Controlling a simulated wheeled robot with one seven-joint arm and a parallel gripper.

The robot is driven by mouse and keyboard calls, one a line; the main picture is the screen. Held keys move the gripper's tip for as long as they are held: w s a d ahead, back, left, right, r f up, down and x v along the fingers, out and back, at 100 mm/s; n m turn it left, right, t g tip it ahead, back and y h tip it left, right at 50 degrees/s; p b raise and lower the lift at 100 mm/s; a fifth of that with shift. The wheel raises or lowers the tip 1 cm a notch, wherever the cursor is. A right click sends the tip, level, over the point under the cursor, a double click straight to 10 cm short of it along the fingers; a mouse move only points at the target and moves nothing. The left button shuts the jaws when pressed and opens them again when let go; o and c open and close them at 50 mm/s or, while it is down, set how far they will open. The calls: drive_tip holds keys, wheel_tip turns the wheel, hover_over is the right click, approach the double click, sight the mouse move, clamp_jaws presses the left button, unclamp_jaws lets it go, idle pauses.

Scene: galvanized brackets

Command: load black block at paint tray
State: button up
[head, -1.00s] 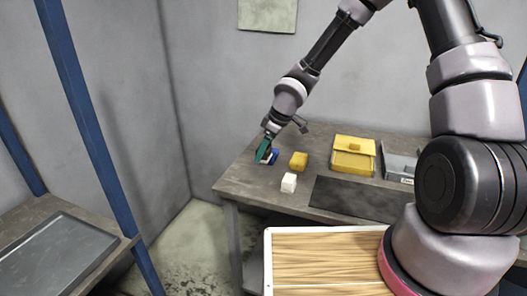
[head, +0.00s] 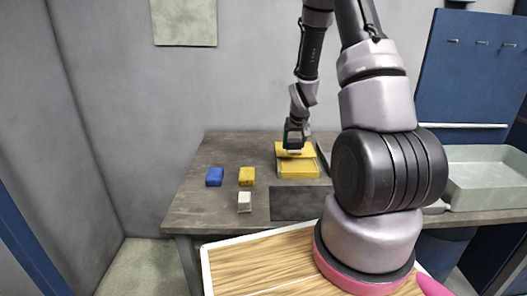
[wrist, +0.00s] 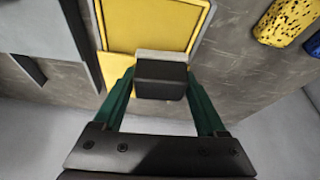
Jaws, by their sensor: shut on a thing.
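My gripper (head: 295,140) is over the back part of a yellow tray-like thing (head: 299,169) on the workbench, which looks like the paint tray. In the wrist view, my gripper's green fingers (wrist: 160,92) are shut on a black block (wrist: 160,76) with a pale grey strip along its far side. The yellow tray (wrist: 150,22) shows beyond and below the block, with a raised rim. I cannot tell whether the block touches the tray. In the head view the block is mostly hidden by the gripper.
A blue block (head: 215,176), a yellow block (head: 246,176) and a white block (head: 245,202) stand left of the tray. My arm hides part of the bench. A pale basin (head: 487,177) is at the right.

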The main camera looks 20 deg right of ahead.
sight(297, 163)
drive_tip(key=shift+d+r+m, duration=0.2)
drive_tip(key=shift+d+m, duration=0.3)
drive_tip(key=shift+d, duration=0.6)
drive_tip(key=shift+d+f+h, duration=0.1)
drive_tip(key=shift+f+h, duration=0.1)
drive_tip(key=shift+h, duration=0.1)
drive_tip(key=shift+f, duration=2.75)
drive_tip(key=shift+s+f, duration=0.1)
drive_tip(key=shift+f, duration=0.45)
drive_tip(key=shift+r, duration=3.55)
